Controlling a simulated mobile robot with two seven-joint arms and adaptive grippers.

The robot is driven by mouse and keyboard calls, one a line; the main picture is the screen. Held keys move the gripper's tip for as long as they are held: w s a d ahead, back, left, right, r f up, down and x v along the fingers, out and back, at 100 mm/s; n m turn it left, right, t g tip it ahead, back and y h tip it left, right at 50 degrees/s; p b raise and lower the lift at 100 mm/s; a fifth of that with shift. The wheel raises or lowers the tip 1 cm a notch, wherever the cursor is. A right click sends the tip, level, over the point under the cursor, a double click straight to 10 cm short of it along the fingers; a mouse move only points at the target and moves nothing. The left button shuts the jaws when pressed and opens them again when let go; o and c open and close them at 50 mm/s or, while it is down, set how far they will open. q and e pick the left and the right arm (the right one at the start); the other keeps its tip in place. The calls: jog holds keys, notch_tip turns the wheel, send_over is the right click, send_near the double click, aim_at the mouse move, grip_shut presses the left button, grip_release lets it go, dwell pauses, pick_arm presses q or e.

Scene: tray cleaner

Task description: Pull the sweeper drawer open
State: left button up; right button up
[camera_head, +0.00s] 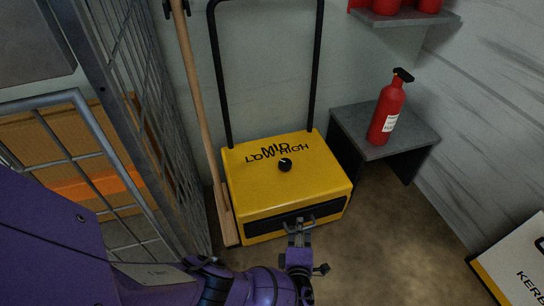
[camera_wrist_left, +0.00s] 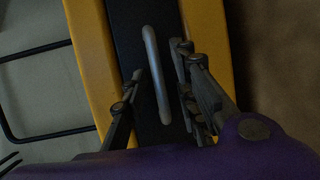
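The yellow sweeper (camera_head: 285,185) stands on the floor against the wall, with a black knob and "LOW MID HIGH" lettering on top. Its black drawer front (camera_head: 270,227) is low on the near face and looks flush with the body. The drawer's grey bar handle (camera_wrist_left: 157,75) sticks out from that front. My left gripper (camera_head: 299,228) is at the handle. In the left wrist view its fingers (camera_wrist_left: 160,82) are spread apart, one on each side of the handle, with gaps showing. My right gripper is in neither view.
A wooden-handled tool (camera_head: 196,90) leans just left of the sweeper, beside a wire mesh door (camera_head: 140,90). A grey table (camera_head: 405,130) with a red extinguisher (camera_head: 387,110) stands to the right.

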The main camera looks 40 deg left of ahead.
pick_arm(q)
jog(key=shift+w+d+r, duration=0.1)
jog(key=shift+w+r, duration=0.1)
grip_shut()
jog(key=shift+d, duration=0.1)
